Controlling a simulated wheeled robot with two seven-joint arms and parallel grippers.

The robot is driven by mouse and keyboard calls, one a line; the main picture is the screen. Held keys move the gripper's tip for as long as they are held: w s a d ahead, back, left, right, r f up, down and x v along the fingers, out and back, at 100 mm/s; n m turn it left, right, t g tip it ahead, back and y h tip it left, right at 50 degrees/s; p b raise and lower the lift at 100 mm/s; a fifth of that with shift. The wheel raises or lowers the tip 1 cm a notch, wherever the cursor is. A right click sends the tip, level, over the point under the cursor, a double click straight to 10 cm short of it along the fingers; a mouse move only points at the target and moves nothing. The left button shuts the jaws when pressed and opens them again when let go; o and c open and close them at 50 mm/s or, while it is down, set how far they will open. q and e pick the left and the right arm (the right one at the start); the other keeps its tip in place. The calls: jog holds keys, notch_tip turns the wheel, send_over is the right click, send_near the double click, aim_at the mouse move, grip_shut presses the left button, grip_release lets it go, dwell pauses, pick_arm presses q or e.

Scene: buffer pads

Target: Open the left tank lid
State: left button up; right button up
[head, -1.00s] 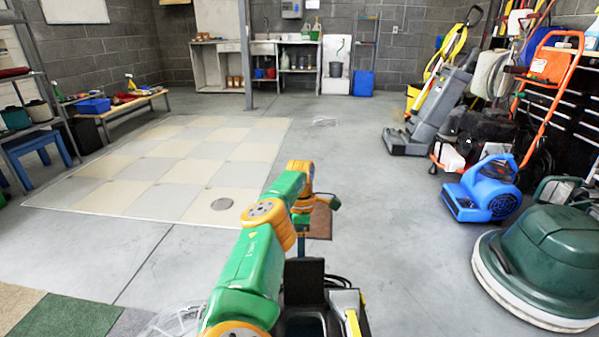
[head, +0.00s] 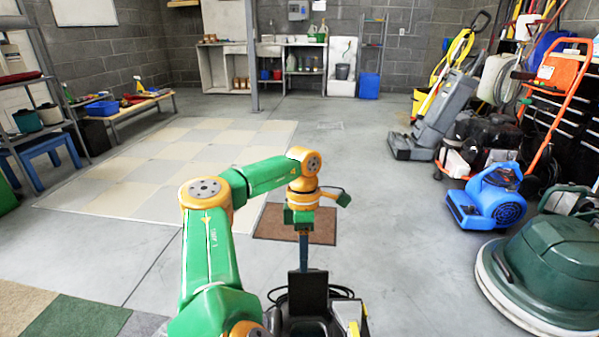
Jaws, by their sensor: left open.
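A black machine (head: 292,328) stands at the bottom centre, cut off by the picture's edge. A black flat panel (head: 307,293) rises upright from it; it may be the tank lid, but I cannot tell for sure. My left arm comes in from the bottom left and bends over to the right. My left gripper (head: 303,258) hangs down from the wrist as a narrow dark blue-grey shape, open. Its lower end shows just above the panel's top edge; contact cannot be told. My right gripper is not in view.
A brown mat (head: 268,221) lies on the floor behind the gripper. A green floor machine (head: 556,250) and a blue blower (head: 490,197) stand at the right. A light tiled floor patch (head: 150,180) lies at the left. The grey floor at the middle is open.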

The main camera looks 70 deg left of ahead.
pick_arm(q)
jog(key=s+d+r, duration=0.3)
jog(key=s+d, duration=0.1)
jog(key=d, duration=0.3)
jog(key=shift+r, duration=0.2)
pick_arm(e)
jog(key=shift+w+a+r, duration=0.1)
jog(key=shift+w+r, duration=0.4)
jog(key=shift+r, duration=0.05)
pick_arm(q)
jog(key=shift+d, duration=0.1)
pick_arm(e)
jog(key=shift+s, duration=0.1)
